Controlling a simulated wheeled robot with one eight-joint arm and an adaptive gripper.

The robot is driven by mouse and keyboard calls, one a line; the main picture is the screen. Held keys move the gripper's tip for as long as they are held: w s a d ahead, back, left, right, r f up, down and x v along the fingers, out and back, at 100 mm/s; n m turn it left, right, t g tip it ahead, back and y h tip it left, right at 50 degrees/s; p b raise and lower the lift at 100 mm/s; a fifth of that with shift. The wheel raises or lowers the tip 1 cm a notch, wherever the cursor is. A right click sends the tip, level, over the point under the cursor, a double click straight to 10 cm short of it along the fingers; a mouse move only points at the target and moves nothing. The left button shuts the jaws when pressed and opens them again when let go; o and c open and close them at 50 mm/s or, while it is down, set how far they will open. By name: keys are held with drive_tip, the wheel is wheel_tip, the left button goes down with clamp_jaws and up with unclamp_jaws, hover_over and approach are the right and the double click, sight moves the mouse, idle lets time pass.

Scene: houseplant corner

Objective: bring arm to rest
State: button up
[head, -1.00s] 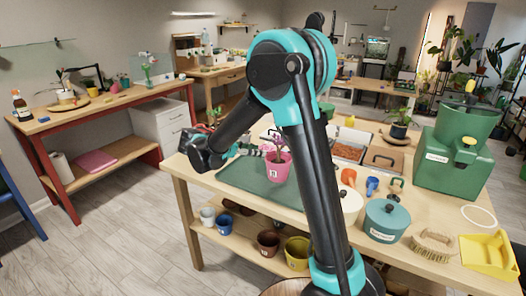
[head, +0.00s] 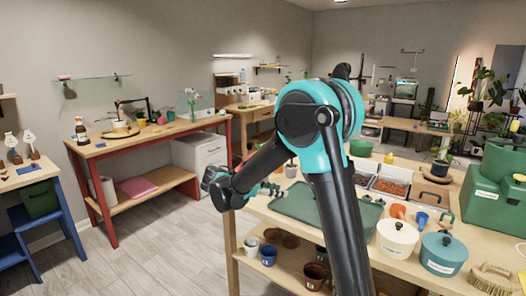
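My black and teal arm stands in the middle of the head view, bent at a high elbow. Its forearm slopes down to the left. My gripper (head: 268,189) points right, near the left end of the green mat (head: 299,205) on the workbench. The fingers are small and dark, so I cannot tell whether they are open or shut. I see nothing clearly held. The pink pot with the plant is not visible now; my arm covers part of the mat.
Lidded pots, one cream (head: 396,238) and one teal (head: 443,252), stand on the workbench right of my arm. A green container (head: 490,195) is at the far right. A red-legged table (head: 152,135) stands at left. Open wooden floor (head: 165,250) lies between.

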drive_tip(key=s+d+f+m+g+y, duration=0.1)
drive_tip(key=s+d+f+m+y, duration=0.2)
drive_tip(key=s+d+f+m, duration=0.25)
drive_tip(key=s+d+f+m+g+y, duration=0.25)
drive_tip(key=s+d+m, duration=0.3)
drive_tip(key=d, duration=0.35)
drive_tip(key=s+f+m+t+y, duration=0.1)
drive_tip(key=s+f+m+y, duration=0.2)
drive_tip(key=s+m, duration=0.3)
drive_tip(key=s+f+m+t+y, duration=0.1)
drive_tip(key=s+f+m+y, duration=0.2)
drive_tip(key=s+m, duration=0.3)
drive_tip(key=s+f, duration=0.1)
drive_tip(key=s, duration=0.1)
drive_tip(key=shift+s+a+f, duration=0.3)
drive_tip(key=shift+f, duration=0.05)
drive_tip(key=shift+d+y, duration=0.1)
drive_tip(key=shift+y, duration=0.15)
